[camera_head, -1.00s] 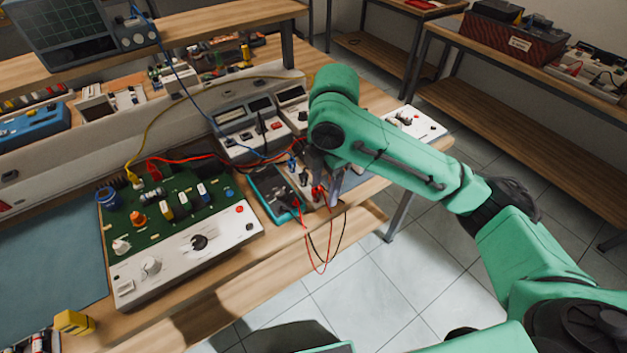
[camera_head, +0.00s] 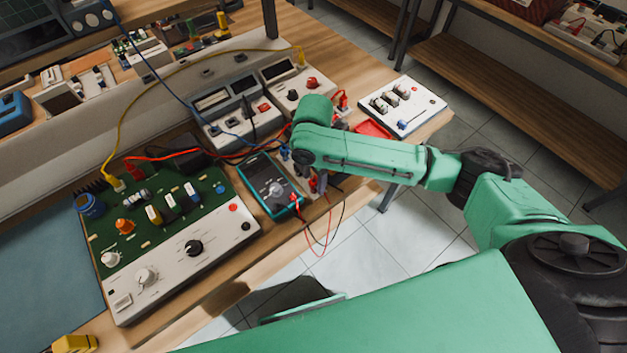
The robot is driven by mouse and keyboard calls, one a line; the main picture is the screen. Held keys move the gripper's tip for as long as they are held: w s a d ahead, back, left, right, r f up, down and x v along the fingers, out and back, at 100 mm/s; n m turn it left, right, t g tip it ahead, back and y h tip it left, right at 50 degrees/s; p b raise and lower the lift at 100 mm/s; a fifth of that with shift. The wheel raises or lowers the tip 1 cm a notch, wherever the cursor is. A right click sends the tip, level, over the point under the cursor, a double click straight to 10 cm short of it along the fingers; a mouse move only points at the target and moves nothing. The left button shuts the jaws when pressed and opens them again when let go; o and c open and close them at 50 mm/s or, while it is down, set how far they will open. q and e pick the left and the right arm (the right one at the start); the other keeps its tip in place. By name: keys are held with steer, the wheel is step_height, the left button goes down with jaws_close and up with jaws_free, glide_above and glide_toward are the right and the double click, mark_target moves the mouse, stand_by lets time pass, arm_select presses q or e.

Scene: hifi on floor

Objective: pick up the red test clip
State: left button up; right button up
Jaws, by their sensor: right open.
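A small red test clip (camera_head: 314,183) shows at the front edge of the bench, right of the teal multimeter (camera_head: 270,186). My right gripper (camera_head: 312,181) points down over it from the end of the green arm. The gripper is open, with its dark fingers close around or beside the clip; I cannot tell whether they touch it. The wrist and fingers hide part of the clip and the bench there. Red and black leads hang in loops over the edge below. My left gripper is not in view.
A circuit board unit (camera_head: 168,240) stands left of the multimeter. Grey instruments (camera_head: 235,112) stand behind it. A red tray (camera_head: 374,129) and a white switch box (camera_head: 403,105) are to the right. Yellow, blue and red cables cross the bench.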

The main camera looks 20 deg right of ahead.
steer(key=shift+s+f, duration=0.1)
steer(key=shift+f, duration=0.55)
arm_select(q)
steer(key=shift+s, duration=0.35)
arm_select(e)
jaws_close()
step_height(320, 180, up, 20)
step_height(320, 180, up, 7)
steer(key=p, duration=0.9)
glide_above(314, 180)
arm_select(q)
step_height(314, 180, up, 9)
arm_select(e)
steer(key=shift+s, duration=0.1)
